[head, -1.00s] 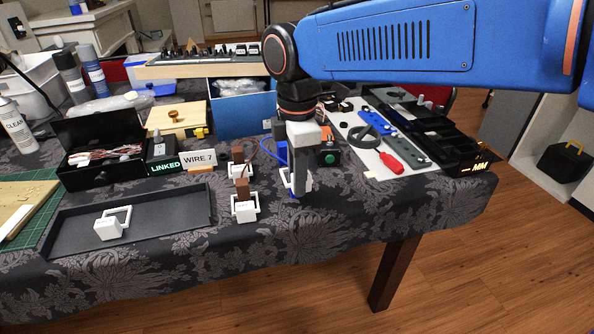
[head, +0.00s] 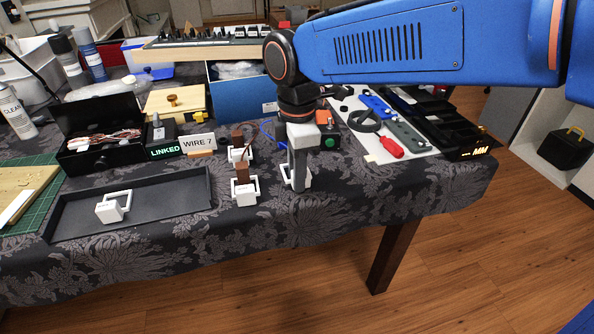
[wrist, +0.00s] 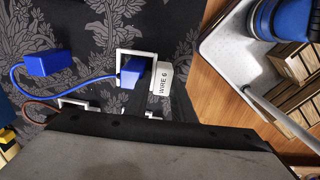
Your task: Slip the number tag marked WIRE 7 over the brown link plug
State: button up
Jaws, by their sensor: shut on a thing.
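My gripper (head: 299,184) is shut on a white tag (head: 288,174), beside the brown plugs. In the wrist view the held tag's label (wrist: 162,78) reads WIRE 6. Its open square frame surrounds the end of a blue plug (wrist: 136,72); contact is unclear. Two upright brown plugs (head: 237,137) (head: 242,172) stand left of my gripper, each with a white square piece (head: 245,193) at its base. Another white tag (head: 112,206) lies in the dark tray; its label is too small to read.
The dark tray (head: 170,203) lies at the front left. A second blue plug (wrist: 45,62) joins the first by a blue wire. A red-handled tool (head: 390,147) lies right. Cloth in front is clear.

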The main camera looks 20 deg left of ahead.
jog(key=shift+f, duration=0.2)
jog(key=o, duration=1.1)
notch_tip(320, 180, up, 17)
jog(key=w+d+f+m, duration=0.1)
jog(key=d+m, duration=0.2)
jog(key=d, duration=0.3)
jog(key=w+d+m, duration=0.2)
jog(key=d, duration=0.5)
jog(key=s+d+f+m+t, duration=0.25)
jog(key=d+f+m, duration=0.3)
jog(key=d, duration=0.55)
jog(key=s+d+f+m+t, duration=0.1)
jog(key=s+d+f+m, duration=0.35)
jog(key=d, duration=0.75)
jog(key=s+d+f+m+t, duration=0.1)
jog(key=s+d+f+m, duration=0.4)
jog(key=d+f+m, duration=0.2)
notch_tip(320, 180, down, 3)
jog(key=shift+d+r+m, duration=0.2)
jog(key=shift+d+m, duration=0.05)
jog(key=shift+m, duration=0.95)
